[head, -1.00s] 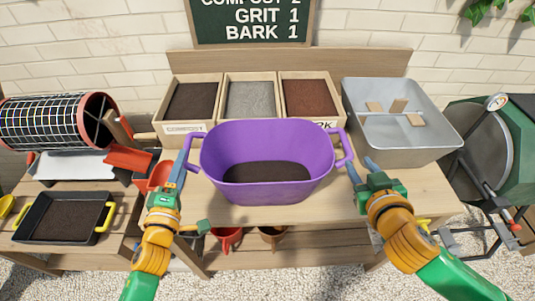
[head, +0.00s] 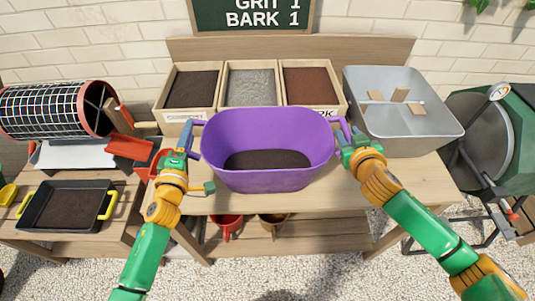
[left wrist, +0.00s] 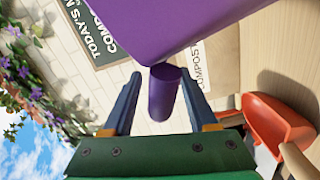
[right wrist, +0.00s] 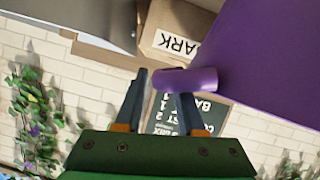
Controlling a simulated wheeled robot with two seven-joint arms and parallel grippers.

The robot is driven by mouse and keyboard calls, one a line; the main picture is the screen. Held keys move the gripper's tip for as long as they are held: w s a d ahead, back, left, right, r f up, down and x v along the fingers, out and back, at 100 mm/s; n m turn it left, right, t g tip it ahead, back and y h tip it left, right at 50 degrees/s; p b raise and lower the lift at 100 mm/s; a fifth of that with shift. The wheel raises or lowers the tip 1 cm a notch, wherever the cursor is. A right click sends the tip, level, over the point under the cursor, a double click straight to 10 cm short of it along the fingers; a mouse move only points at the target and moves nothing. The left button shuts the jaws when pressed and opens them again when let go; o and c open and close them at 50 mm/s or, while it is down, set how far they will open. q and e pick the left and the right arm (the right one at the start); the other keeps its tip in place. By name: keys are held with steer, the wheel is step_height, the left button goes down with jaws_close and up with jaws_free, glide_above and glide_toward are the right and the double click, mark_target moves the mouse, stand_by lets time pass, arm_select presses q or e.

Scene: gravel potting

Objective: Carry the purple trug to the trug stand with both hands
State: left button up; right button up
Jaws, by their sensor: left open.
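The purple trug (head: 268,180) stands upright on the wooden bench, with dark material inside. My left gripper (head: 182,147) is at its left handle (head: 190,126). In the left wrist view the open fingers (left wrist: 160,100) stand on both sides of that handle (left wrist: 163,95), with gaps. My right gripper (head: 347,142) is at the right handle (head: 340,128). I cannot pick out the trug stand.
Wooden boxes of compost (head: 190,121), grit and bark stand behind the trug. A grey metal tub (head: 430,140) is at right. A mesh drum (head: 50,112) and black tray (head: 32,216) are at left. Pots (head: 229,226) sit on the lower shelf. The bench front (head: 300,205) is clear.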

arm_select(q)
steer(key=shift+w, duration=0.55)
arm_select(e)
steer(key=shift+x, duration=1)
arm_select(q)
steer(key=c, duration=0.4)
arm_select(e)
steer(key=shift+s, duration=0.15)
steer(key=c, duration=0.4)
arm_select(q)
steer(key=c, duration=0.4)
arm_select(e)
jaws_close()
arm_select(q)
jaws_close()
steer(key=shift+r, duration=0.1)
